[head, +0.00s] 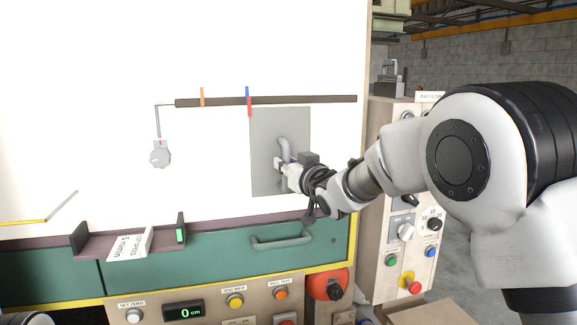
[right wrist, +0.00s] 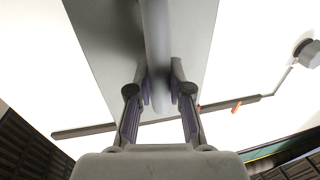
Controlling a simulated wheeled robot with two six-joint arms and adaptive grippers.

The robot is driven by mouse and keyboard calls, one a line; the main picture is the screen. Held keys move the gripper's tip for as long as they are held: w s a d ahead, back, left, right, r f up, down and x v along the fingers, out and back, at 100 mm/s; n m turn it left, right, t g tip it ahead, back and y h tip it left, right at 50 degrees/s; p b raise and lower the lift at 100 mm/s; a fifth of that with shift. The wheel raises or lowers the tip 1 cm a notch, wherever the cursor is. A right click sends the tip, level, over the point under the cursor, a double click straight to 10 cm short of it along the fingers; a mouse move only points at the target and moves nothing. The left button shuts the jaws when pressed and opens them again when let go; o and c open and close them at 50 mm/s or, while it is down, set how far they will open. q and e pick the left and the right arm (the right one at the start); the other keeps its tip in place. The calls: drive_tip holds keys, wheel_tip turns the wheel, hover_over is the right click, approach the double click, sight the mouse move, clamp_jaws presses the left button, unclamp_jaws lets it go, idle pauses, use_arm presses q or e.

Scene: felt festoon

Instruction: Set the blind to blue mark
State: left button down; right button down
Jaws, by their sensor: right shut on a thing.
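The blind appears to be a grey panel (head: 262,170) on a white wall, under a dark brown rail (head: 310,99). A grey bar handle (head: 284,146) stands out from it; it also shows in the right wrist view (right wrist: 156,45). My right gripper (head: 283,164) is shut on this handle, with one finger on each side. The blue mark (head: 248,91) stands on the rail. A red pointer (head: 249,108) at the panel's upper left corner lies directly under it, looking lined up. An orange mark (head: 202,96) is farther left. My left gripper is out of view.
A round grey knob (head: 160,155) hangs left of the panel on a thin rod. Below are a purple-brown ledge with a white card (head: 130,243), a green drawer with a handle (head: 282,241), and a button console (head: 210,305).

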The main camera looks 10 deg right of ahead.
drive_tip(key=c, duration=1.1)
unclamp_jaws()
drive_tip(key=shift+a+r, duration=0.1)
drive_tip(key=shift+a, duration=0.05)
drive_tip(key=shift+o, duration=0.2)
drive_tip(key=shift+w+a, duration=0.15)
drive_tip(key=v, duration=1.2)
